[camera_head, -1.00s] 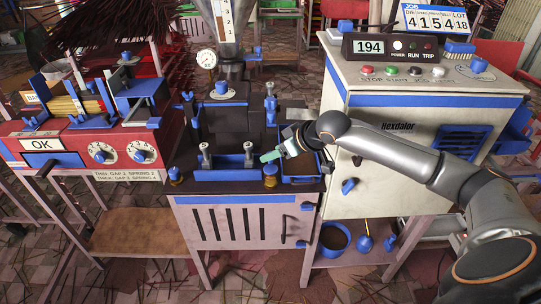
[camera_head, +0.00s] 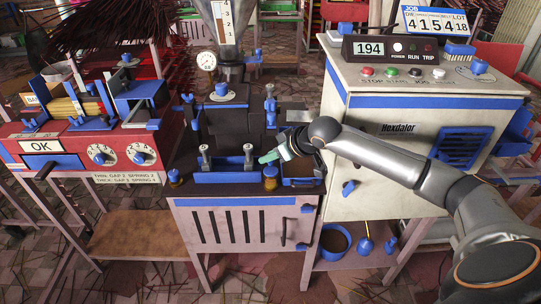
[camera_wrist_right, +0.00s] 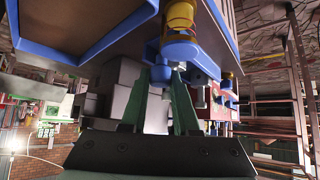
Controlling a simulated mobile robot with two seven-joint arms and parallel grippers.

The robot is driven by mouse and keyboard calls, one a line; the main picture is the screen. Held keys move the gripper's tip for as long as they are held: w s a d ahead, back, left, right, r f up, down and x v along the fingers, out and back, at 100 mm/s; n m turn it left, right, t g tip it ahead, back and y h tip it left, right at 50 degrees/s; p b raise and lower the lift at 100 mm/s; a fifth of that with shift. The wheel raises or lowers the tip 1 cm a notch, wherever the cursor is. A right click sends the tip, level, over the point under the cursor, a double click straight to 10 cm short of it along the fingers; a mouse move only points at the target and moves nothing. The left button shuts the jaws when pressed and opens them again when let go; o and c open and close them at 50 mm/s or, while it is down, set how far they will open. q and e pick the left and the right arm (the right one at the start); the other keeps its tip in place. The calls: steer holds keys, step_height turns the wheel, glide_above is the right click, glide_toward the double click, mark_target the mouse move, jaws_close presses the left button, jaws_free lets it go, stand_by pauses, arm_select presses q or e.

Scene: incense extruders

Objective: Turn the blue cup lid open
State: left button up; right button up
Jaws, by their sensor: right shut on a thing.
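A small amber cup with a blue lid stands at the front right of the dark worktop. Its blue lid (camera_head: 270,169) is just below the fingertips of my right gripper (camera_head: 264,158) in the head view. In the right wrist view, the blue lid (camera_wrist_right: 181,52) is just beyond the fingertips of my right gripper (camera_wrist_right: 169,72), with the amber body (camera_wrist_right: 180,17) above it in the picture. The green fingers are close together and shut at the lid's edge. The exact contact is small and partly hidden. My left gripper is not in view.
The white control cabinet (camera_head: 392,130) stands at right.

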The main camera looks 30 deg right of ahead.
jaws_close()
